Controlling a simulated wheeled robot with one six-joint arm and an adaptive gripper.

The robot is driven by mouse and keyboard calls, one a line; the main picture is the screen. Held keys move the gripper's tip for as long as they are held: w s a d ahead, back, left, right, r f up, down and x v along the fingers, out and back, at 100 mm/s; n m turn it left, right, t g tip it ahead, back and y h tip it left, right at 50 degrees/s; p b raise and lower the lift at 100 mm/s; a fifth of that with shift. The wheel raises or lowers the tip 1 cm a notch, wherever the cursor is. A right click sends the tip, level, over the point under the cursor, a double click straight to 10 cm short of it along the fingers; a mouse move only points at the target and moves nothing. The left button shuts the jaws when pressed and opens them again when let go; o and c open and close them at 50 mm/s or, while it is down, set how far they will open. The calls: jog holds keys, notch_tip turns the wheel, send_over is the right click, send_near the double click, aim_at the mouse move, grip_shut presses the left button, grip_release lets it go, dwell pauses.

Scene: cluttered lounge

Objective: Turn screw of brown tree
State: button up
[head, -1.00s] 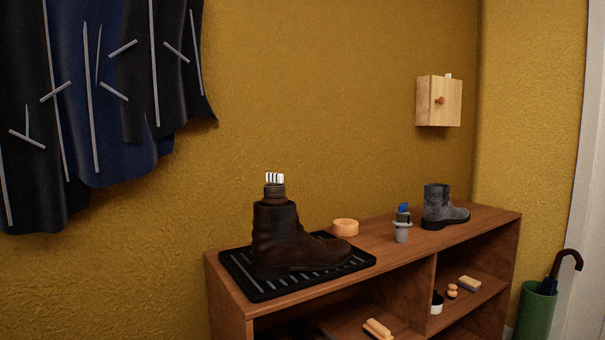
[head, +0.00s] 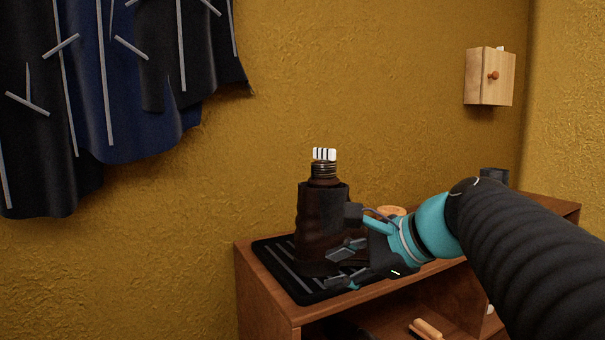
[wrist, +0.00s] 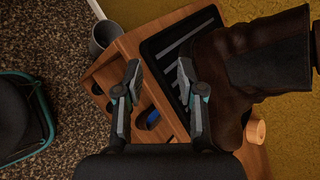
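A brown boot (head: 318,235) stands upright on a black ribbed tray (head: 270,262) on the wooden shelf. A dark threaded screw (head: 323,170) rises from the boot's top and ends in a white, dark-striped knob (head: 324,154). My gripper (head: 335,267) is at the front of the boot, low beside the foot and well below the knob. In the wrist view my gripper (wrist: 160,84) has its fingers spread apart, with nothing between them. The boot (wrist: 270,65) fills the right side there, next to the right finger. The screw and knob are not visible in the wrist view.
A round tan tin (head: 391,211) is partly behind my arm on the wooden shelf (head: 262,303). My arm hides much of the right side, and only the top of a grey boot (head: 494,174) shows. A wooden wall box (head: 490,76) and hanging dark coats (head: 130,80) are above.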

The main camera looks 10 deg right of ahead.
jog(key=w+d+r+m+t+y+b, duration=0.1)
jog(key=w+d+r+m+t+y, duration=0.15)
jog(key=w+d+r+m, duration=0.35)
jog(key=m+t+y+b, duration=0.1)
jog(key=m+t+y, duration=0.1)
jog(key=m+t, duration=0.1)
send_near(334, 152)
jog(key=shift+m, duration=0.3)
jog(key=x, duration=1.2)
jog(key=shift+w, duration=0.3)
jog(key=shift+c, duration=0.2)
jog(key=shift+a, duration=0.15)
grip_shut()
